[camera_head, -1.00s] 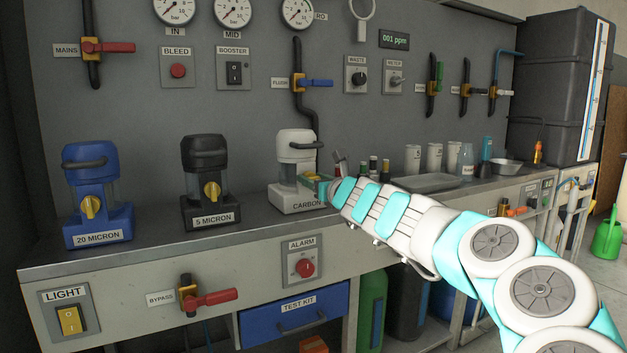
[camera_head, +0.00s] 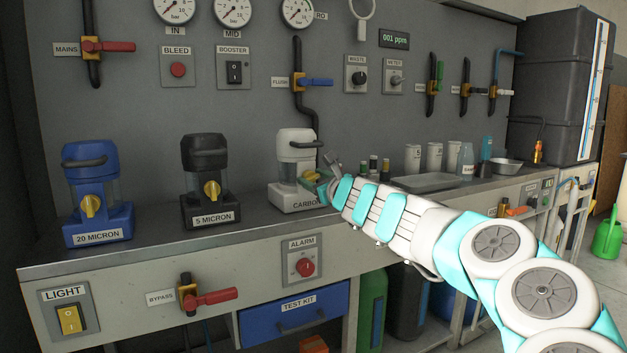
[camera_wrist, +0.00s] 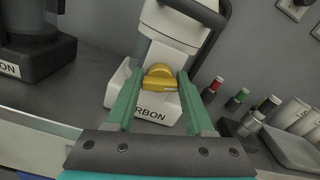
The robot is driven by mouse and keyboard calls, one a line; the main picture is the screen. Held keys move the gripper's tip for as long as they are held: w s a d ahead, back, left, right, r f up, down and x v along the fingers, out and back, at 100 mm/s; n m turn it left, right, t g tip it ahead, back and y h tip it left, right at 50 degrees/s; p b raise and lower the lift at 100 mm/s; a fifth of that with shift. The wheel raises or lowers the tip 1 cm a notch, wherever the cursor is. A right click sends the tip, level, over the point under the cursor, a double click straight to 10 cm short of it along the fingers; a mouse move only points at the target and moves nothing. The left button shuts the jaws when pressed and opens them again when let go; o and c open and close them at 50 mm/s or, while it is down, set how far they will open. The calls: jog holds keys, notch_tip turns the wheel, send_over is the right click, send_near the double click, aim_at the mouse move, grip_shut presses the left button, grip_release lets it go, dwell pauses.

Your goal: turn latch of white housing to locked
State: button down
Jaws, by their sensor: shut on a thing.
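The white housing (camera_head: 297,150), labelled CARBON, stands on the bench right of the black housing. It also shows in the wrist view (camera_wrist: 165,52). Its yellow latch (camera_wrist: 159,78) is on the front, between the green fingers of my gripper (camera_wrist: 157,88). The fingers are shut on the latch, one on each side. In the wrist view the latch's ridge lies across, roughly level between the fingers. In the head view my gripper (camera_head: 320,188) partly covers the latch and the label's right end.
The black housing (camera_head: 205,165) and the blue housing (camera_head: 88,180) stand to the left with their own yellow latches. Small bottles, cups and a tray (camera_head: 425,182) stand to the right. The bench front edge runs below.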

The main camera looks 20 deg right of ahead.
jog(key=n, duration=0.3)
jog(key=shift+f+n+b, duration=0.1)
jog(key=shift+n+b, duration=0.25)
jog(key=shift+n, duration=0.05)
jog(key=n+b, duration=0.1)
jog(key=n, duration=0.2)
jog(key=shift+a+f+n, duration=0.1)
jog(key=shift+n, duration=0.2)
jog(key=n+b, duration=0.2)
jog(key=n, duration=0.2)
jog(key=shift+f, duration=0.1)
jog(key=shift+n+b, duration=0.85)
jog(key=shift+n, duration=0.85)
jog(key=shift+c, duration=1.4)
grip_release()
